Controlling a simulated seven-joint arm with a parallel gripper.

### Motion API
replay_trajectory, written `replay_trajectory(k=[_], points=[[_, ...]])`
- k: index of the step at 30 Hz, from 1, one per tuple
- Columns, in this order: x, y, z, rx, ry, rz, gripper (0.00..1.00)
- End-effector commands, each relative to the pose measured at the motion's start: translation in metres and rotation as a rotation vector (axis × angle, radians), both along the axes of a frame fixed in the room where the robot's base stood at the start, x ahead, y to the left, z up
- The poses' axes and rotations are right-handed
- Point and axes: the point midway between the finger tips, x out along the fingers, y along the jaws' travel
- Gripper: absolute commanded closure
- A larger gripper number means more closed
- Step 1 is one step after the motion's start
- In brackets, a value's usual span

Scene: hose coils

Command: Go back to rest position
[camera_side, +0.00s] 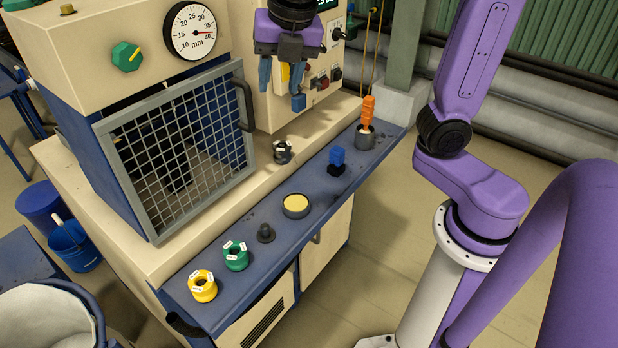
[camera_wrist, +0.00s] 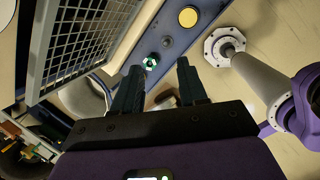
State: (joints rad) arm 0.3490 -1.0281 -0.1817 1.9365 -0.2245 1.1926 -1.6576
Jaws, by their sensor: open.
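My gripper (camera_side: 282,88) hangs high in front of the cream machine's control panel, its two blue fingers apart with nothing between them. In the wrist view, the fingers (camera_wrist: 158,80) also stand apart and empty. A green hose coil (camera_side: 235,257) with white tags lies on the blue ledge. A yellow hose coil (camera_side: 202,287) with white tags lies to its left, near the ledge's front end. Both coils are well away from my gripper. A green and white ring (camera_wrist: 151,62), seemingly the green coil, shows beyond the fingers in the wrist view.

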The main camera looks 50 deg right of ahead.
Motion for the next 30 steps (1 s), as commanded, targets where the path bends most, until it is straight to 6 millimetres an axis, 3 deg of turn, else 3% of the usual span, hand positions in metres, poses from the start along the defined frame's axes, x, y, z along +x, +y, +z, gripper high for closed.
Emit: replay_trajectory(k=[10,21,25,30], points=[[-0.089,-0.006,-0.061,0.181,0.12,-0.535,0.58],[-0.183,-0.035,-0.114,0.246,0.215,-1.114,0.58],[-0.2,-0.043,-0.123,0.249,0.226,-1.232,0.58],[-0.208,-0.046,-0.127,0.251,0.229,-1.289,0.58]])
